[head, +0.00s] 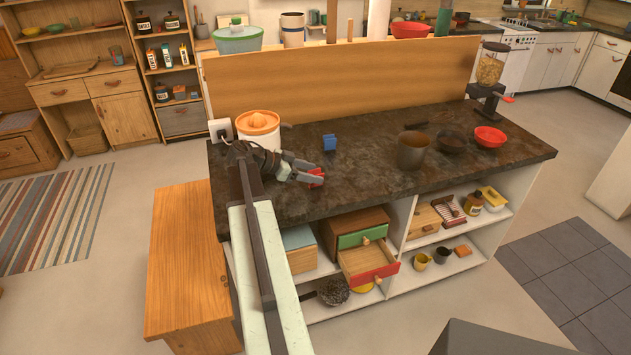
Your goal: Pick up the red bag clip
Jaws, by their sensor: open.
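A small red object, which looks like the red bag clip (316,178), is on the dark stone counter (375,180) near its front edge. My gripper (312,172) reaches over the counter from the left, its fingers pointing right. It is open, with the fingertips right at the red clip. The fingers cover part of the clip, and I cannot tell whether they touch it or stand on both sides of it.
A blue block (329,142) stands behind the clip. An orange-topped white juicer (258,129) stands behind my arm. A brown pot (412,150), a dark bowl (451,141) and a red bowl (489,137) stand right. An open red-fronted drawer (372,274) juts out below.

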